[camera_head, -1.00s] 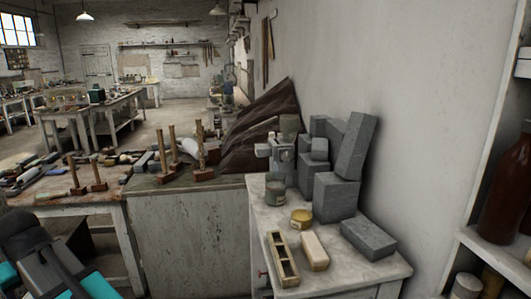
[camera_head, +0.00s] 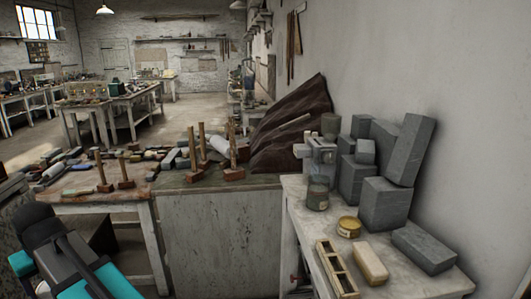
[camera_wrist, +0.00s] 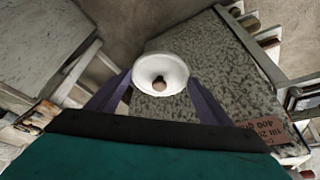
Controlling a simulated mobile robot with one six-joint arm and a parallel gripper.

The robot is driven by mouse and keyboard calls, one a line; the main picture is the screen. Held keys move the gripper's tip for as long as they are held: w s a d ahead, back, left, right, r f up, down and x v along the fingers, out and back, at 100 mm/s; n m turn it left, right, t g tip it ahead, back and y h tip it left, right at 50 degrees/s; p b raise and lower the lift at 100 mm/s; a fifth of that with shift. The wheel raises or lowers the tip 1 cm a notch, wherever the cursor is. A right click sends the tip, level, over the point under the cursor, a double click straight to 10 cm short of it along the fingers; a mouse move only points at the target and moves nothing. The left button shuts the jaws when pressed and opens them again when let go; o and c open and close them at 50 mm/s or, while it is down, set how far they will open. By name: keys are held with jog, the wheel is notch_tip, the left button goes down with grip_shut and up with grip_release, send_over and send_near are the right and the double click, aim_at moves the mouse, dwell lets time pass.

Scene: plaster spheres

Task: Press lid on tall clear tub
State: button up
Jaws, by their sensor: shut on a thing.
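My gripper (camera_wrist: 160,80) shows in the wrist view, with two purple fingers shut on a white round piece, one finger at each side. The piece looks like the lid (camera_wrist: 172,64); it has a wide pale rim and a small brown spot at its middle. It is held above a speckled grey surface (camera_wrist: 217,90). In the head view, a tall clear tub (camera_head: 318,194) stands upright on the pale bench at right, and its contents cannot be made out. The gripper and lid do not show in the head view; only my arm shows, at lower left.
On the pale bench (camera_head: 325,234) are a yellow tin (camera_head: 349,227), a wooden frame (camera_head: 337,270), a cream block (camera_head: 371,264) and several grey blocks (camera_head: 386,204). Mallets (camera_head: 201,155) crowd the workbench behind. A brown label (camera_wrist: 262,132) lies on the speckled surface.

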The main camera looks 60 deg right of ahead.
jog(key=shift+w+d+r, duration=0.1)
jog(key=shift+w+d, duration=0.05)
jog(key=shift+d, duration=0.35)
jog(key=s+d+r+m+g+h+p, duration=0.1)
jog(key=s+d+r+m, duration=0.2)
jog(key=d, duration=1.2)
jog(key=s+d+r+m+g+h+p, duration=0.15)
jog(key=d+m, duration=0.45)
jog(key=d, duration=1)
jog(key=s+d+r+m+h, duration=0.2)
jog(key=d+r+m, duration=0.2)
jog(key=d, duration=1.1)
jog(key=s+d+r+m+g, duration=0.1)
jog(key=s+d+r+m, duration=0.1)
jog(key=s+d, duration=0.8)
jog(key=s+d+r+m+g+p, duration=0.1)
jog(key=s+d+m, duration=0.4)
jog(key=s+d, duration=0.6)
jog(key=s+d+r+m+g+p, duration=0.1)
jog(key=s+d+r+m, duration=0.3)
jog(key=s+d, duration=0.6)
jog(key=shift+s+d+r+g+y, duration=0.35)
jog(key=shift+s+d+r+g, duration=0.05)
jog(key=shift+s+g, duration=0.25)
jog(key=shift+f, duration=0.15)
